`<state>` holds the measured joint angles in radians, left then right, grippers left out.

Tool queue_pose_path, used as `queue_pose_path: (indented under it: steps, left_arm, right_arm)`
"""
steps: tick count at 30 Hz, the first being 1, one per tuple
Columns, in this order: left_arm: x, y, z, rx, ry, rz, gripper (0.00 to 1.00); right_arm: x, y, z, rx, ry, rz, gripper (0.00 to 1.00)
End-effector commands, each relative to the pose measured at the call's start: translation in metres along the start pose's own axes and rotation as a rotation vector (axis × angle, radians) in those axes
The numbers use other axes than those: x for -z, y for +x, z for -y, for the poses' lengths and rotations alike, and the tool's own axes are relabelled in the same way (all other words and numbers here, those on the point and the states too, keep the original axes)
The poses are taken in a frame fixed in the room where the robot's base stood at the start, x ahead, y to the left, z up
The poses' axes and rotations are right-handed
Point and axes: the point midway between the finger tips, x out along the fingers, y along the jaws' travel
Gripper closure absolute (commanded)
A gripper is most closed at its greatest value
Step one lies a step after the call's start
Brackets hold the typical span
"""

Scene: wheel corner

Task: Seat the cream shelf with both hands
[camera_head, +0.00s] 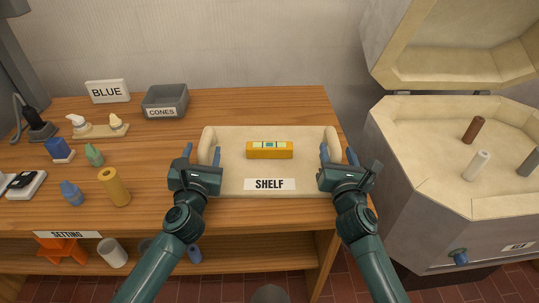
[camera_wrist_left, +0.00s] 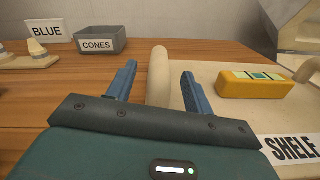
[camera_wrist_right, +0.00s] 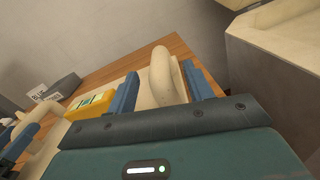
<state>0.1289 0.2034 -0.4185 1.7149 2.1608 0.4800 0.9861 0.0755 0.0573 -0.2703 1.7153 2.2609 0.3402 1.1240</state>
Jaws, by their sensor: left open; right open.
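The cream shelf (camera_head: 230,180) lies flat on the wooden table near its right end, with a raised handle at each side and a SHELF label on its front. A yellow spirit level (camera_head: 270,150) rests on it. My left gripper (camera_head: 202,157) is open, its blue fingers on either side of the shelf's left handle (camera_wrist_left: 158,75). My right gripper (camera_head: 338,155) is open, its fingers on either side of the right handle (camera_wrist_right: 162,75). I cannot tell whether the fingers touch the handles.
The open kiln-like chamber (camera_head: 430,150) stands right of the table, with several posts inside, including a brown post (camera_head: 473,130) and a white post (camera_head: 476,165). Its lid (camera_head: 455,60) is raised. A grey CONES bin (camera_head: 165,98), a yellow cylinder (camera_head: 114,187) and small items occupy the table's left.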

Motion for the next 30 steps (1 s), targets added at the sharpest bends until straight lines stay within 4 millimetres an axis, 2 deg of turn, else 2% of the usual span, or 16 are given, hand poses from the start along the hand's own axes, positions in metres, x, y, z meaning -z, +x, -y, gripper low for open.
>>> queue_pose_path:
  steps: [3,9,20,30]
  left_arm:
    - [-0.001,0.019,0.000,0.000,0.002,0.001,0.48]
    - [0.000,0.037,0.000,0.000,0.000,0.000,0.48]
    - [0.000,0.040,0.000,0.001,0.000,0.000,0.48]
    - [0.000,0.040,0.000,0.000,0.001,0.000,0.75]
  right_arm:
    - [-0.001,0.020,0.000,0.001,0.002,0.001,0.49]
    - [0.000,0.037,0.000,0.000,0.002,0.000,0.49]
    - [0.000,0.040,0.000,0.000,0.002,0.000,0.49]
    - [0.000,0.040,0.000,0.000,0.002,-0.001,0.76]
